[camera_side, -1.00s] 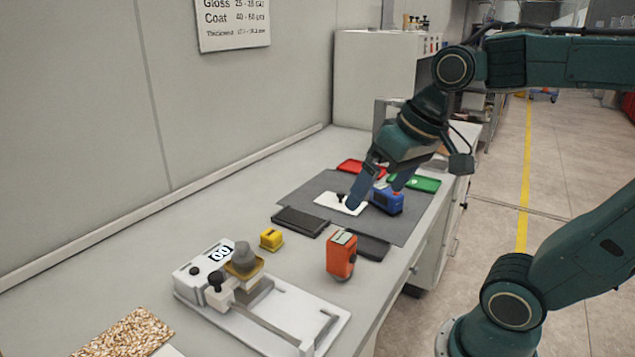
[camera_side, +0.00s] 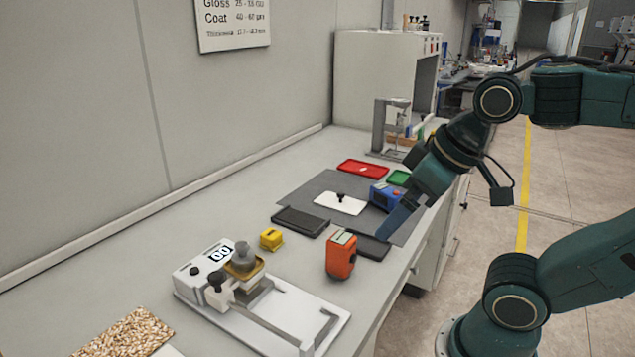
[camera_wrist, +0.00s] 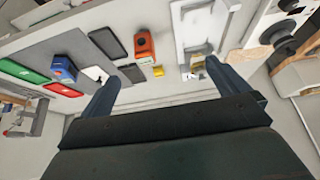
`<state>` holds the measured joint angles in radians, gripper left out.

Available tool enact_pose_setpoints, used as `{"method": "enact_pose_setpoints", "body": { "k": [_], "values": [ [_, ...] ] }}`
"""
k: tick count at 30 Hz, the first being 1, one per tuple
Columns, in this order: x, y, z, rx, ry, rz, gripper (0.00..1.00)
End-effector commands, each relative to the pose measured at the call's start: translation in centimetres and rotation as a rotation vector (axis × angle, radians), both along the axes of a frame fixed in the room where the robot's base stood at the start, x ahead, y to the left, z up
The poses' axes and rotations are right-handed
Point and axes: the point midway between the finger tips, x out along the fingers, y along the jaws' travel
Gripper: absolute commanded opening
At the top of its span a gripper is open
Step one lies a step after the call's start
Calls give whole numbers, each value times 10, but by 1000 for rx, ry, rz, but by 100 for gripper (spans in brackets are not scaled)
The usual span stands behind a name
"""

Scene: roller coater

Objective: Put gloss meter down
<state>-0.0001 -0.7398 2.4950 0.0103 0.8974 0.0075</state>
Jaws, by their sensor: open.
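A blue box-shaped device (camera_side: 381,194), seemingly the gloss meter, sits on the grey mat (camera_side: 312,186) beside a white card (camera_side: 335,205) with a small black knob. It also shows in the wrist view (camera_wrist: 63,67). My gripper (camera_side: 398,222) is in front of and to the right of it in the side view, apart from it, partly covering its right end. In the wrist view my gripper (camera_wrist: 163,86) has its two fingers spread wide with nothing between them.
An orange handheld device (camera_side: 341,258) stands near the front edge, by dark pads (camera_side: 300,221). A yellow block (camera_side: 271,240), the white-based coater (camera_side: 290,315), a red tray (camera_side: 362,169) and a green tray (camera_side: 398,178) are around. Bench left of the mat is clear.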

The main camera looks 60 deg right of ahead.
Motion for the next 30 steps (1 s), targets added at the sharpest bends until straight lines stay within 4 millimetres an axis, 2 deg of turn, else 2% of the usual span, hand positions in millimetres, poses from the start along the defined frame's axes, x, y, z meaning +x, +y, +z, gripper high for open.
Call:
{"method": "enact_pose_setpoints", "body": {
  "k": [8,18,30],
  "values": [
    [26,-19,2,12,30,-165,100],
    [80,-65,-2,4,69,-537,100],
    [135,-121,-23,-75,63,-964,100]
  ]
}}
